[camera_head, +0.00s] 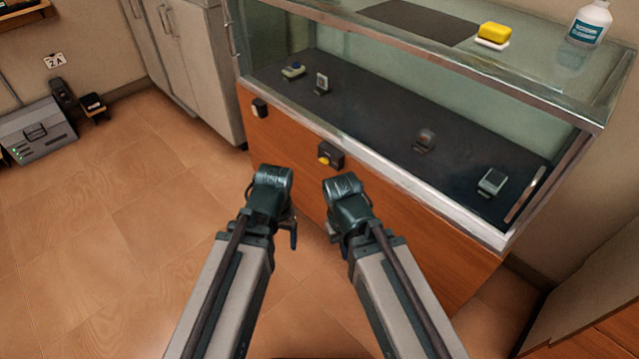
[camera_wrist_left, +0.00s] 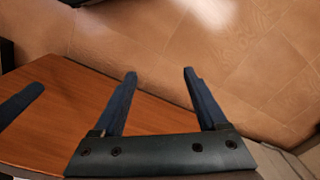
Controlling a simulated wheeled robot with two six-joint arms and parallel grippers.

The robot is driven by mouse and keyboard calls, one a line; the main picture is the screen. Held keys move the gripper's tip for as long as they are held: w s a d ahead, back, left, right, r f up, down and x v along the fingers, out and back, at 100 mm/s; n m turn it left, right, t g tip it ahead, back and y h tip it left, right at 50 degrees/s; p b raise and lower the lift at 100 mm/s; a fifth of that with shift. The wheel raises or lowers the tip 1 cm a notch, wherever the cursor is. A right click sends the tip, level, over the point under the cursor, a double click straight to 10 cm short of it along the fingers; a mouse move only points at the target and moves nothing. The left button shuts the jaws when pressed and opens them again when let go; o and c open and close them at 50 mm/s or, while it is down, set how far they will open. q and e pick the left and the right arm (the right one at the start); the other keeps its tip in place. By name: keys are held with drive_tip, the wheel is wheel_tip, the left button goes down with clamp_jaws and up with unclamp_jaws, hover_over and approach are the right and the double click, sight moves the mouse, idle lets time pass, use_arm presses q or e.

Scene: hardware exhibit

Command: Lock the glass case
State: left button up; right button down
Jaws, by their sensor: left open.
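The glass case (camera_head: 400,165) has a glass top and front above an orange wooden base. A small black box with a yellow knob (camera_head: 324,160), perhaps the lock, sits on the front of the base. A smaller black fitting (camera_head: 259,108) is farther left on it. My left gripper (camera_head: 293,238) is in front of the case, below and left of the yellow knob and apart from it. In the left wrist view its two fingers (camera_wrist_left: 159,73) are spread with nothing between them. My right gripper (camera_head: 329,228) is beside it, below the knob; its jaws are mostly hidden.
Several small devices stand on the case's dark floor, one a grey device (camera_head: 492,181). On the glass top are a yellow block (camera_head: 495,31) and a white bottle (camera_head: 588,24). Grey cabinets (camera_head: 185,60) stand at left.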

use_arm(q)
wheel_tip(320, 180, down, 19)
drive_tip(key=w+a+h+b, duration=0.1)
drive_tip(key=w+a+b, duration=0.2)
drive_tip(key=b, duration=1.3)
drive_tip(key=m+t+h+b, duration=0.7)
drive_tip(key=t+h+b, duration=0.2)
drive_tip(key=t+h, duration=0.35)
approach(322, 163)
drive_tip(key=x, duration=0.9)
drive_tip(key=shift+r, duration=0.15)
drive_tip(key=shift+a, duration=0.1)
clamp_jaws()
